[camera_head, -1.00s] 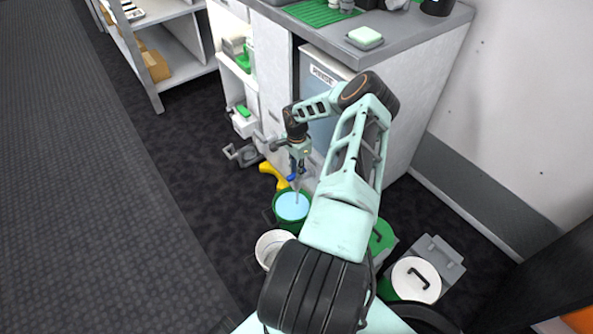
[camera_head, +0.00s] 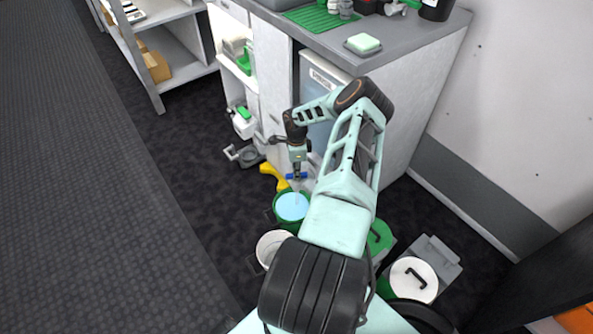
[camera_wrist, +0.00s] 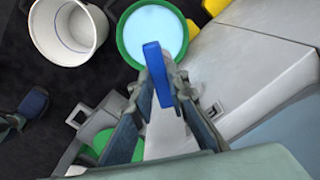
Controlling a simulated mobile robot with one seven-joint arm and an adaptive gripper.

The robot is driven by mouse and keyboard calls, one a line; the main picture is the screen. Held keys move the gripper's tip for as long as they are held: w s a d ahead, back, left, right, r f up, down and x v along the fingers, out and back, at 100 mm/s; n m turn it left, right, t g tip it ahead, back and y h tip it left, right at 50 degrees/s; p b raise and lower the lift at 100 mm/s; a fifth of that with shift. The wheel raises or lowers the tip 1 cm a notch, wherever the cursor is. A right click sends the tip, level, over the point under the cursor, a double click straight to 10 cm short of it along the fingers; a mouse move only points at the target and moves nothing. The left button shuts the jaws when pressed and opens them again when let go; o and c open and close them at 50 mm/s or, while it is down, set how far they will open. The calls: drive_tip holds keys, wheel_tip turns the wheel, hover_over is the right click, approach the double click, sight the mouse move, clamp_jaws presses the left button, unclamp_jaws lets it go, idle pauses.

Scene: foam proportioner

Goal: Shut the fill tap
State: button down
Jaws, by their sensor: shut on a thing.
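The fill tap's blue handle (camera_head: 303,176) shows in the head view just above the green bucket (camera_head: 277,217), lying crosswise in the picture. In the wrist view the blue handle (camera_wrist: 153,52) stands between my two fingers. My gripper (camera_head: 297,170) points down at the tap and is shut on the handle. The green bucket also shows in the wrist view (camera_wrist: 122,42), with light blue liquid in it. A thin pale line over the liquid may be a stream; I cannot tell. My fingers and wrist hide most of the tap body.
A white bucket (camera_head: 262,250) stands next to the green one. A yellow object (camera_head: 272,176) lies beside the green bucket, close to the cabinet (camera_head: 405,120). A lidded white container (camera_head: 413,280) stands at the lower right. Dark floor on the left is clear.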

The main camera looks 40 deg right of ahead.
drive_tip(key=m+p, duration=0.1)
drive_tip(key=m, duration=0.4)
drive_tip(key=shift+m, duration=0.3)
drive_tip(key=m, duration=0.5)
drive_tip(key=shift+m+p, duration=0.3)
drive_tip(key=shift+m, duration=0.1)
drive_tip(key=c, duration=1.9)
unclamp_jaws()
wheel_tip(320, 180, up, 12)
